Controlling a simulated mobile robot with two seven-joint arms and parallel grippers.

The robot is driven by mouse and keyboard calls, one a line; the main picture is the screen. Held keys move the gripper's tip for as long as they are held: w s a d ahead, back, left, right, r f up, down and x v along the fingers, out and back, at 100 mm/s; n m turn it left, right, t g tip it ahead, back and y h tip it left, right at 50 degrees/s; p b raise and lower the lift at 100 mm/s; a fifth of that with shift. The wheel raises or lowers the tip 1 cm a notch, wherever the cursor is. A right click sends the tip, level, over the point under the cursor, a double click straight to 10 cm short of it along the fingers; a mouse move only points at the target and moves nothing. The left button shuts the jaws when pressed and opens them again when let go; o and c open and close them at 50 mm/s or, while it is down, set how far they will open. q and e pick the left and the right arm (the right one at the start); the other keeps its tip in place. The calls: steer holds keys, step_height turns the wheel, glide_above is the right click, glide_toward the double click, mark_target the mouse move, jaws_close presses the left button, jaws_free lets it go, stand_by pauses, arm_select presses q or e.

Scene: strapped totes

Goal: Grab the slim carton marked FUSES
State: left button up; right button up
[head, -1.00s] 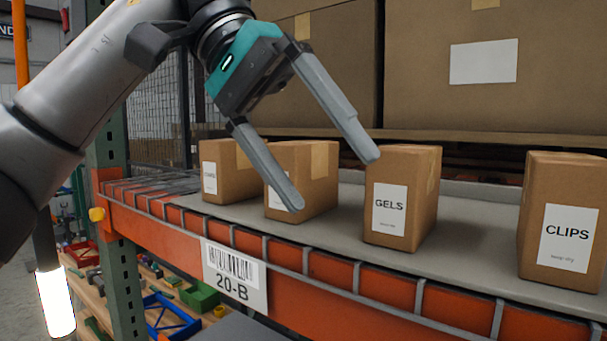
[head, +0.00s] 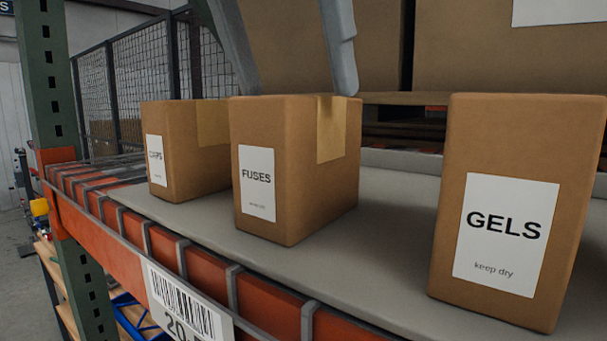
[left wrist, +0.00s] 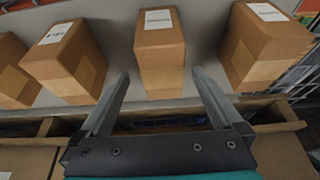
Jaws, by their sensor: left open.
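The slim FUSES carton (head: 300,190) is brown with a white label and a tan tape strip. It stands upright on the grey shelf, between the CAPS carton (head: 205,155) and the GELS carton (head: 510,210). My left gripper (head: 298,88) is open and empty; its two fingers come down from the top edge, close to the carton's top. In the left wrist view the FUSES carton (left wrist: 160,45) lies in line with the gap between the open fingers (left wrist: 161,76). I cannot tell whether a finger touches it. My right gripper is not in view.
The grey shelf (head: 385,225) has an orange front beam with wire mesh ends and a barcode tag (head: 180,305). Large boxes (head: 500,60) stand behind. There is a wide gap between FUSES and GELS, and a narrow one towards CAPS. A green upright (head: 50,90) stands at left.

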mark_target(298, 108)
arm_select(q)
steer(key=x, duration=0.3)
steer(key=shift+f, duration=0.25)
steer(key=shift+w+d+f, duration=0.1)
steer(key=shift+w+f, duration=0.05)
steer(key=shift+f, duration=0.05)
steer(key=x, duration=0.4)
steer(key=shift+w+f, duration=0.1)
steer(key=shift+w, duration=0.15)
steer(key=shift+w+d+f, duration=0.1)
steer(key=shift+d+f, duration=0.05)
steer(key=shift+f, duration=0.2)
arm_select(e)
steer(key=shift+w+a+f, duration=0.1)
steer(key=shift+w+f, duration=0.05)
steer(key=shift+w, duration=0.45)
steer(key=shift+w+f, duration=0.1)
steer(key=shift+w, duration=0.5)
arm_select(q)
steer(key=shift+f, duration=0.2)
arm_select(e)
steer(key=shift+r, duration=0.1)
arm_select(q)
jaws_close()
